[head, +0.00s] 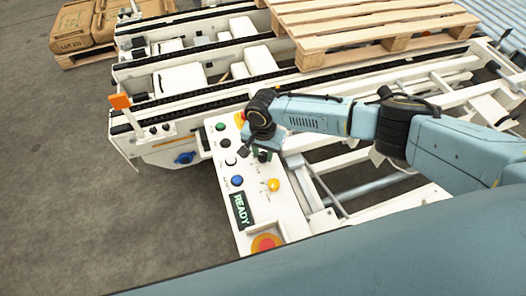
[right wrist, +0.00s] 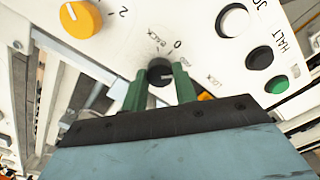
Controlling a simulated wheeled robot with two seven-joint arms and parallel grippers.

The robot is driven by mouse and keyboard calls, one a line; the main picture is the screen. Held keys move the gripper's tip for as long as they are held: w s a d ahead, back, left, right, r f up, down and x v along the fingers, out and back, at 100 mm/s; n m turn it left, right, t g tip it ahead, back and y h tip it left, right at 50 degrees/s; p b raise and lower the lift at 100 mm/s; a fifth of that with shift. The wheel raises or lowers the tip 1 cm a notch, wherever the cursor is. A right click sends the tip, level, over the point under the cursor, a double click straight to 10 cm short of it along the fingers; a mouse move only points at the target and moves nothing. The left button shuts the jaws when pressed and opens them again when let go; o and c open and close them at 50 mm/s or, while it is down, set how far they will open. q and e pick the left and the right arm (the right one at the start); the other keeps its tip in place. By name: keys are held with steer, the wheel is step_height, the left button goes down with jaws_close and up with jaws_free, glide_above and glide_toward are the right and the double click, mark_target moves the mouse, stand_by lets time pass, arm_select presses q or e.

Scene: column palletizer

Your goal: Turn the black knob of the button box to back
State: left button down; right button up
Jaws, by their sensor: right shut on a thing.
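The button box (head: 287,209) is a white panel in the middle of the head view, with a READY display. In the right wrist view, the black knob (right wrist: 159,68) has labels 0, BACK and LOCK around it. My right gripper (right wrist: 160,82) has its two green fingers on either side of the knob, shut on it. A pale mark on the knob is partly visible, but I cannot tell surely which label it points to. In the head view, my right gripper (head: 262,154) reaches down to the panel and largely hides the knob. My left gripper is not in view.
A yellow knob (head: 273,185), a blue button (head: 237,181), a green button (head: 220,127) and a red stop button (head: 266,244) are on the same panel. White conveyor frames and a wooden pallet (head: 370,22) lie behind. Open floor (head: 90,220) is at the left.

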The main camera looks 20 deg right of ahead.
steer(key=shift+r+n+p, duration=0.15)
steer(key=shift+n+p, duration=0.15)
steer(key=shift+p, duration=0.3)
steer(key=n+p, duration=0.2)
steer(key=p, duration=0.2)
steer(key=shift+s, duration=0.1)
steer(key=shift+c, duration=0.2)
steer(key=shift+n+p, duration=0.3)
steer(key=shift+n, duration=0.4)
steer(key=n, duration=0.2)
steer(key=shift+n, duration=0.4)
steer(key=n+p, duration=0.1)
steer(key=n, duration=0.7)
steer(key=shift+n, duration=1.5)
